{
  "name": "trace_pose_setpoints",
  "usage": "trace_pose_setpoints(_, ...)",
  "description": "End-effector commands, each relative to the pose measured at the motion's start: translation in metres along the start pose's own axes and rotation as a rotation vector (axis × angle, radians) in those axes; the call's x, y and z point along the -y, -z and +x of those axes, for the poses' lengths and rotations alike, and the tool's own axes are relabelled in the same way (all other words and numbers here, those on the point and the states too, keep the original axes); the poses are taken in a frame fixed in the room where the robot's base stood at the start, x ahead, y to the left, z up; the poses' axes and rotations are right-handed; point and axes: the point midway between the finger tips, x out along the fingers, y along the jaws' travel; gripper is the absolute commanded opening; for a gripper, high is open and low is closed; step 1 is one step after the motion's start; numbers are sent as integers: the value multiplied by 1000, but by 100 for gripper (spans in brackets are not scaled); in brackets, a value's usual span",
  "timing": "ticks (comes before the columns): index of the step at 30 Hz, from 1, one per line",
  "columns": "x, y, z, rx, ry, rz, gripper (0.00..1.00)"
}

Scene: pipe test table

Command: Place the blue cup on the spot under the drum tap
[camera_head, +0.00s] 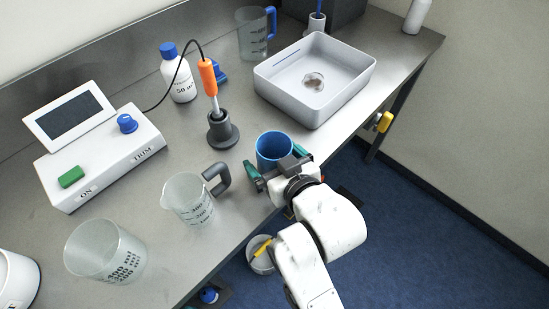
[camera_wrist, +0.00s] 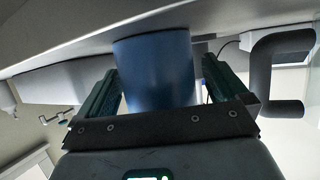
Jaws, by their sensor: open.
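The blue cup (camera_head: 273,146) stands upright at the front edge of the grey table, its open mouth facing up. My gripper (camera_head: 279,165) is open, with one teal finger on each side of the cup. In the wrist view the cup (camera_wrist: 155,72) fills the space between the two fingers of my gripper (camera_wrist: 160,82), and small gaps seem to show on both sides. A yellow-handled fitting (camera_head: 384,122) sits at the table's right edge. I cannot tell whether it is the drum tap; no drum or marked spot is clear.
A beaker with a grey handle (camera_head: 190,198) stands left of the cup. A probe in a dark stand (camera_head: 222,130) and a grey tray (camera_head: 345,97) are behind it. A round pale vessel with a yellow lever (camera_head: 260,262) is below the table edge. Blue floor is open at right.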

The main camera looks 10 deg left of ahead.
Motion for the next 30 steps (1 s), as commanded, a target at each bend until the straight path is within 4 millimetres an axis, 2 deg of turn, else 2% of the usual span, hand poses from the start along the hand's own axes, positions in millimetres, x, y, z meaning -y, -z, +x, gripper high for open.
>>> trace_pose_setpoints(6, 0, -5, 2, -3, 0, 0, 100)
trace_pose_setpoints(15, -1, -3, -59, -1, -1, 0, 100)
trace_pose_setpoints(21, -1, -3, -92, 0, 0, 0, 100)
trace_pose_setpoints(25, -1, -2, -103, 0, 0, 0, 100)
trace_pose_setpoints(30, -1, -2, -107, 0, 0, 0, 100)
